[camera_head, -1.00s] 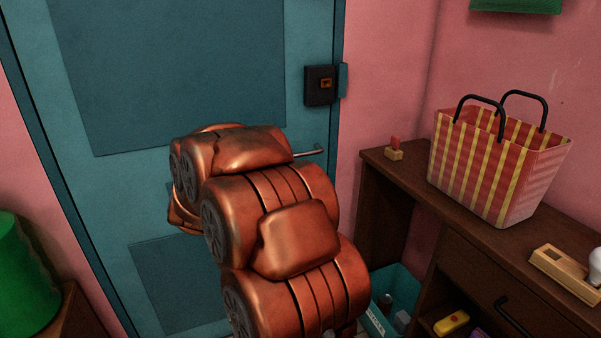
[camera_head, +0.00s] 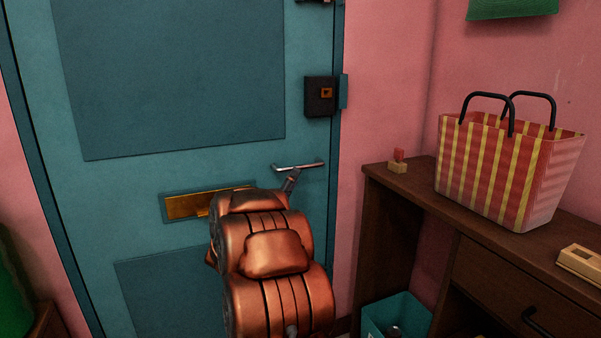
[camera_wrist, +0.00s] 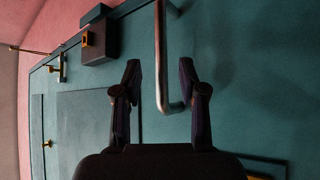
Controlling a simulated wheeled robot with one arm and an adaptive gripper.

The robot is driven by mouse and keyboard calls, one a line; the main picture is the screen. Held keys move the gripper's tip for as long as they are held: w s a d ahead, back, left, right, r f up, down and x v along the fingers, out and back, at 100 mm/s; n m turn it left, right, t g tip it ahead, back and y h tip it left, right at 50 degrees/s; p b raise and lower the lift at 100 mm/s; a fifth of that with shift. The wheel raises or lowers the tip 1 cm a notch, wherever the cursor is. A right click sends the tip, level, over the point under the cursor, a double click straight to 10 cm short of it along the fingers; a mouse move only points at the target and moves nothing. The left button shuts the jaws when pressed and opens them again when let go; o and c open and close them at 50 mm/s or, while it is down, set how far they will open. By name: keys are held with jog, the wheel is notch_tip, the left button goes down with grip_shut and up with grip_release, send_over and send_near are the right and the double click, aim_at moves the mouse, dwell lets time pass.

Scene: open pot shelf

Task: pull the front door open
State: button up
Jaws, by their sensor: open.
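The teal front door (camera_head: 170,80) stands in its frame and looks shut. Its metal lever handle (camera_head: 298,166) is near the door's right edge, below a dark lock box (camera_head: 320,96). In the wrist view the handle (camera_wrist: 162,60) runs down between the two dark fingers of my gripper (camera_wrist: 162,95). The fingers are open, with a gap on each side of the handle. In the head view my copper arm hides most of my gripper (camera_head: 290,180), which is just below the handle.
A brass mail slot (camera_head: 195,205) is left of my arm. A brown cabinet (camera_head: 400,195) with a striped basket (camera_head: 505,170) stands right of the door. A teal bin (camera_head: 397,315) sits low beside the cabinet. A green object (camera_head: 12,285) is at the far left.

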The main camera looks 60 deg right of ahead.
aim_at(300, 168)
jog(key=shift+b+x, duration=0.65)
jog(key=shift+x, duration=2.2)
grip_shut()
